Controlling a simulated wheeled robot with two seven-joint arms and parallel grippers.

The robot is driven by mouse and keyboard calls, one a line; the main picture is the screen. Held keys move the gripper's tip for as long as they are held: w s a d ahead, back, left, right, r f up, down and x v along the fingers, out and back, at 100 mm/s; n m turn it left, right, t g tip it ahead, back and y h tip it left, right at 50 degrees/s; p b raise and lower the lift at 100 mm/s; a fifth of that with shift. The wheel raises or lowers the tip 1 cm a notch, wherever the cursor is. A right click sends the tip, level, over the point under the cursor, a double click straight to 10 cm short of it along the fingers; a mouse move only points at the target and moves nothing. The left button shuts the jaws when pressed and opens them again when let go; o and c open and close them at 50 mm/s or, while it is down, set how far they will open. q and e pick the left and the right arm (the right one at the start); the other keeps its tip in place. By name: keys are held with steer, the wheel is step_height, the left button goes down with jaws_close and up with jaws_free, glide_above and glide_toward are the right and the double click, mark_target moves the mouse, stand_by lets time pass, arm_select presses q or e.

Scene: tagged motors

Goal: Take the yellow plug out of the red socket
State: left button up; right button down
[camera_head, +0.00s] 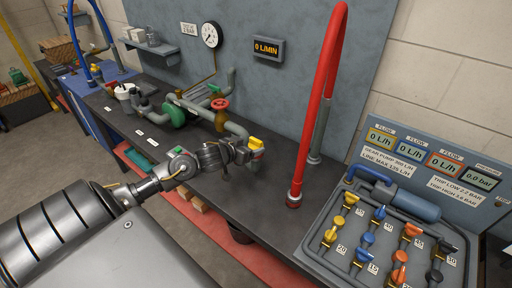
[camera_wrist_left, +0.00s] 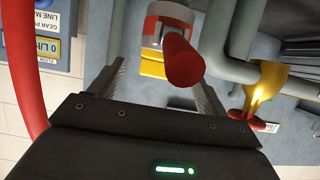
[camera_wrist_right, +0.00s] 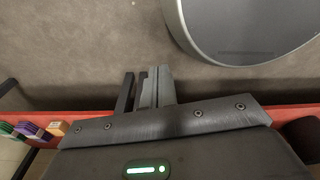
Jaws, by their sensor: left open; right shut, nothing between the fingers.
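In the head view a yellow block (camera_head: 256,142), apparently the yellow plug, shows at the end of the grey pipework on the bench. In the left wrist view a yellow part (camera_wrist_left: 152,66) sits beside a grey fitting with a red band (camera_wrist_left: 172,12), which may be the red socket. A dark red rounded cylinder (camera_wrist_left: 184,62) partly covers both. My left gripper (camera_head: 240,155) is close to the yellow block; its spread fingers (camera_wrist_left: 157,92) stand either side of the red cylinder, apparently without touching it. My right gripper (camera_wrist_right: 145,90) is shut and empty, outside the head view.
A tall red hose (camera_head: 324,95) rises from the bench (camera_head: 262,205) right of my left gripper. A panel with several coloured valves (camera_head: 370,240) stands at the right. Pipework with a red handwheel (camera_head: 220,104) lies behind. The right wrist view shows floor (camera_wrist_right: 70,50) and a red shelf strip (camera_wrist_right: 225,98).

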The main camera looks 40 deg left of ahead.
mark_target(254, 143)
arm_select(q)
steer(key=p+x, duration=0.1)
steer(key=x, duration=0.3)
steer(key=shift+w, duration=0.4)
steer(key=shift+c, duration=1)
steer(key=c, duration=0.9)
arm_select(e)
steer(key=shift+s+r, duration=0.8)
steer(key=shift+s, duration=0.15)
